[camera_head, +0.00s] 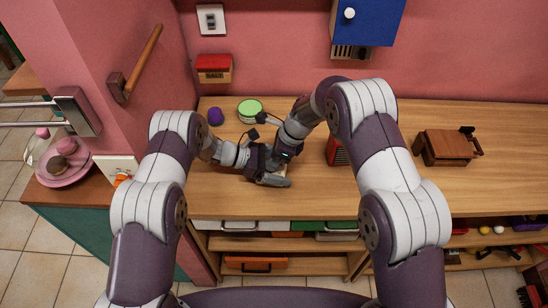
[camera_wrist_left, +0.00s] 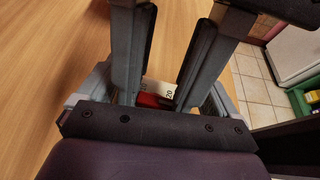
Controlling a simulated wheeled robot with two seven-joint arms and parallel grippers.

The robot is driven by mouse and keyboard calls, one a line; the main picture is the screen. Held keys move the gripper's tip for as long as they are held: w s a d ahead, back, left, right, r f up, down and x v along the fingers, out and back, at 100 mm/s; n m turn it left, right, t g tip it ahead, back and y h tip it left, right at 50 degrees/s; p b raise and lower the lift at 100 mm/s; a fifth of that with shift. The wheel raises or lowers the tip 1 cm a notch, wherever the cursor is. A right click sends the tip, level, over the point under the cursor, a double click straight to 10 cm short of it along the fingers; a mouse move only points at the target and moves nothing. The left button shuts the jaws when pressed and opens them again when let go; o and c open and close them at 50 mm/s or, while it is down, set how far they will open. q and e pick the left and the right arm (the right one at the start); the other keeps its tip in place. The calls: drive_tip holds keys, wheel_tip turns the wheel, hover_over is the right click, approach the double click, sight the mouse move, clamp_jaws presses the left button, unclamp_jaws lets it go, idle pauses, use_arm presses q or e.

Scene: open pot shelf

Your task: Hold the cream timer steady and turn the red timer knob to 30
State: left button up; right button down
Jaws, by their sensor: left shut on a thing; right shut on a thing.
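The cream timer (camera_wrist_left: 160,87) shows between the fingers in the left wrist view, with the number 20 on it. The red knob (camera_wrist_left: 149,100) shows just below the cream part, partly hidden. In the head view the timer is almost wholly covered by my grippers, low over the wooden counter. My left gripper (camera_head: 270,179) comes in from the left and is shut on the timer. My right gripper (camera_head: 277,163) comes down from above right, close against the left one, and is shut on the red knob. Its fingertips and the knob's pointer are hidden.
A purple ball (camera_head: 215,116) and a green-topped round container (camera_head: 250,109) stand behind the grippers. A red slatted object (camera_head: 337,152) is beside my right arm. A brown wooden box (camera_head: 447,147) stands farther right. The counter (camera_head: 310,192) is clear in front.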

use_arm(q)
drive_tip(key=shift+s+f, duration=0.1)
drive_tip(key=shift+f, duration=0.15)
use_arm(e)
drive_tip(key=c, duration=1.1)
unclamp_jaws()
drive_tip(key=shift+w, duration=0.15)
use_arm(q)
drive_tip(key=o, duration=0.8)
drive_tip(key=shift+o, duration=0.4)
use_arm(e)
drive_tip(key=v, duration=1.2)
use_arm(q)
drive_tip(key=shift+w+a+r, duration=0.1)
drive_tip(key=shift+w, duration=0.1)
